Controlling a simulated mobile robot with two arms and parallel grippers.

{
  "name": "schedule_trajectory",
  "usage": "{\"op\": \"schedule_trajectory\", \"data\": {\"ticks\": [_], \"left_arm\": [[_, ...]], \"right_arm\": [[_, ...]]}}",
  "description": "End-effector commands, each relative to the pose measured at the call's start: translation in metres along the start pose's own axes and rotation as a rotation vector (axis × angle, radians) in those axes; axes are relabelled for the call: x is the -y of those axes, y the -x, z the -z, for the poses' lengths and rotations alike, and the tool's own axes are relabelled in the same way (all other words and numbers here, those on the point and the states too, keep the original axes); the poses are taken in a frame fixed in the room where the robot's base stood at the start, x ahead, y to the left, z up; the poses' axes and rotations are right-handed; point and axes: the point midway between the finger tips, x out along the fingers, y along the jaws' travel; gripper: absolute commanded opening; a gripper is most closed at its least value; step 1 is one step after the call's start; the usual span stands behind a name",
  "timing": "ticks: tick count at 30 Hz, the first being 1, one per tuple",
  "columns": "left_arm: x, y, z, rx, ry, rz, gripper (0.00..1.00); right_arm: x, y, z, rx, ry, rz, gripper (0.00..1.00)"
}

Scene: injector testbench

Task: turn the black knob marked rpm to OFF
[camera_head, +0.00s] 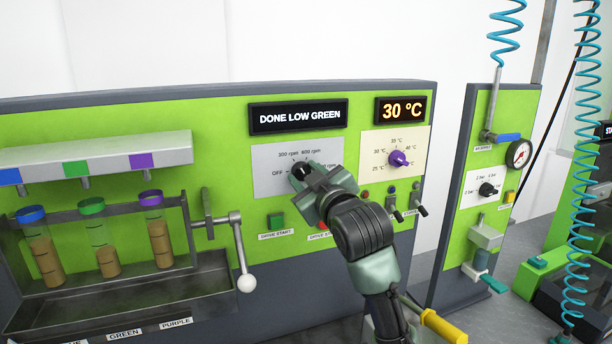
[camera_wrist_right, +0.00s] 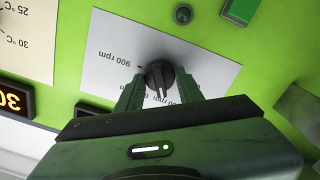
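The black rpm knob (camera_head: 300,170) sits on a grey dial plate (camera_head: 265,184) on the green bench panel. OFF is printed at its left, with 300 and 600 rpm above and 900 rpm at its right. My right gripper (camera_head: 312,176) is at the knob and partly covers it and the plate. In the right wrist view, the knob (camera_wrist_right: 159,74) is between the two fingers (camera_wrist_right: 160,88), close on both sides. I cannot tell whether they press on it. The knob's white mark appears to point toward the 600 rpm side. My left gripper is not in view.
A purple temperature knob (camera_head: 398,159) is to the right, under a 30 °C display (camera_head: 403,109). A green start button (camera_head: 276,221) is below the plate. A rack of tubes and a white-balled lever (camera_head: 246,283) stand at the left. Toggle switches (camera_head: 420,210) are at lower right.

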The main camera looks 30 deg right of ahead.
Motion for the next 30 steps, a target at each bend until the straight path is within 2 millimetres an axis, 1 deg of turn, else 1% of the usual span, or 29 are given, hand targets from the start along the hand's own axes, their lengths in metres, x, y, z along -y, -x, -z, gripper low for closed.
{"op": "schedule_trajectory", "data": {"ticks": [1,2,3,6,11,17,23,30], "left_arm": [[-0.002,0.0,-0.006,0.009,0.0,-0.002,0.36],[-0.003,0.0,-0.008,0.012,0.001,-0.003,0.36],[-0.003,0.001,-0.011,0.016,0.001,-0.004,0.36],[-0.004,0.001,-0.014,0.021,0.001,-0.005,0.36],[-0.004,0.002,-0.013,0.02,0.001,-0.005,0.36],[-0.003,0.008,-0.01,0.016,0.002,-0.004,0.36],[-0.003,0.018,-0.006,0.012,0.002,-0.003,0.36],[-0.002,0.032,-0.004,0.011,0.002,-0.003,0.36]], "right_arm": [[0.0,0.0,0.0,0.0,0.0,0.0,0.2],[0.0,0.0,0.0,0.0,0.0,0.0,0.11],[0.0,0.0,0.0,0.0,0.0,0.0,0.0],[0.0,0.0,0.0,0.001,0.001,0.0,0.0],[0.0,0.0,0.0,0.002,0.021,0.0,0.0],[-0.001,0.0,0.0,0.003,0.104,0.0,0.0],[-0.001,0.0,0.001,0.004,0.259,0.0,0.0],[-0.001,0.0,0.001,0.005,0.486,0.002,0.0]]}}
